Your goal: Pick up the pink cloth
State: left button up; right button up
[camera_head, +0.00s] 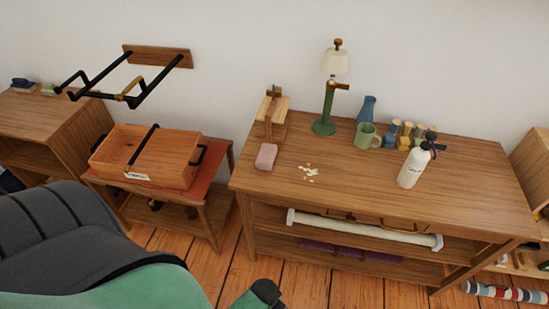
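A small pink item (266,156), which looks like the folded pink cloth, lies flat near the left front edge of the wooden table (330,190). Its upper face is fully visible and nothing touches it from above. No fingers of my left or right gripper can be made out in the head view.
Pale crumbs (310,173) lie right of the pink item. A wooden stand (272,112), green lamp (326,110), green mug (366,135) and white bottle (411,166) stand on the table. A wooden crate (150,182) is at left. Large dark-grey and green shapes fill the lower left.

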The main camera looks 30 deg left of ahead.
aim_at(265, 159)
jog(key=l+u, duration=0.4)
jog(key=l, duration=0.45)
jog(key=k+l+u, duration=0.15)
jog(key=l+u, duration=0.2)
jog(key=l, duration=0.45)
